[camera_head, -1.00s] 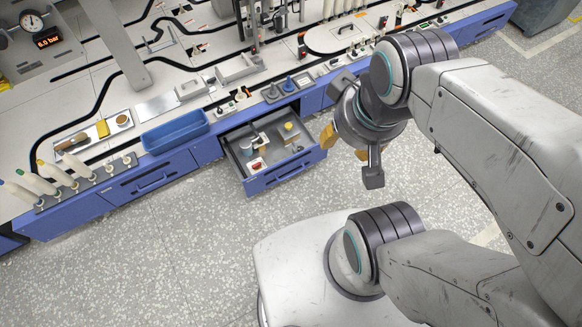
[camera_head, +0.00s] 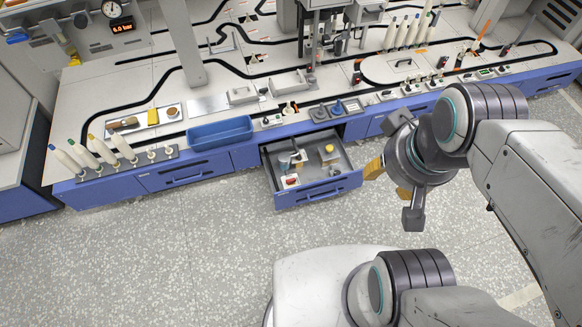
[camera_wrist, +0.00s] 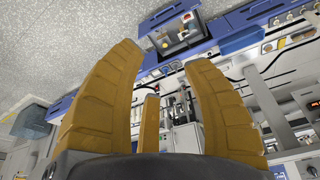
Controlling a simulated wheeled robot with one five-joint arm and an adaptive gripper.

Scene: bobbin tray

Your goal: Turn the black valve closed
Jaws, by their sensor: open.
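A small dark part (camera_head: 80,19) sits on the back panel at the top left of the head view, left of the pressure gauge (camera_head: 108,9). It may be the black valve, but it is too small to be sure or to tell its setting. My gripper (camera_head: 386,180) hangs in front of the bench, right of the open drawer and far from that panel. In the wrist view, its yellow fingers (camera_wrist: 162,58) are spread apart with nothing between them.
The open drawer (camera_head: 318,196) juts from the blue-fronted bench and holds small items. A blue bin (camera_head: 220,133), bobbin racks (camera_head: 112,168) and a grey post (camera_head: 186,45) stand along the bench. The speckled floor at the left front is clear.

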